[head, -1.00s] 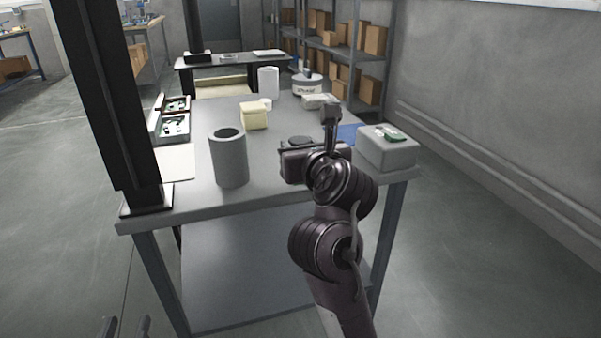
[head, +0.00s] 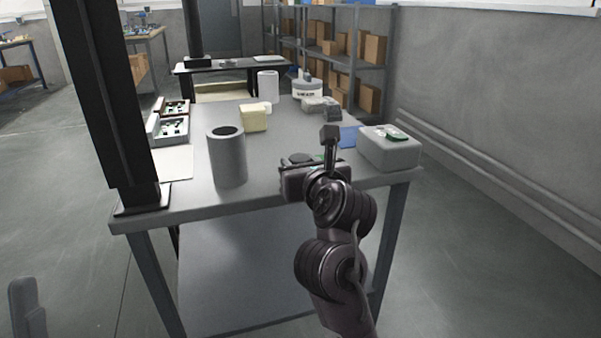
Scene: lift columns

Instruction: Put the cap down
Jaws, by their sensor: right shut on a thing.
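My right gripper (head: 310,156) is over the right front part of the grey table (head: 255,192). One dark finger sticks up and away from me; the other is hard to make out. A dark round disc, which looks like the cap (head: 299,157), shows at its fingers, partly hidden by the gripper body. The gripper is shut on it. I cannot tell whether the cap touches the table. A grey part, probably of my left gripper (head: 28,310), shows at the lower left edge, away from the table; its opening is not clear.
A grey open cylinder (head: 228,160) stands left of my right gripper. A grey box (head: 388,153) with a green item on top stands to the right. Behind are yellow pads (head: 254,118), a white roll (head: 268,87) and a labelled tub (head: 307,90). The table's middle is clear.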

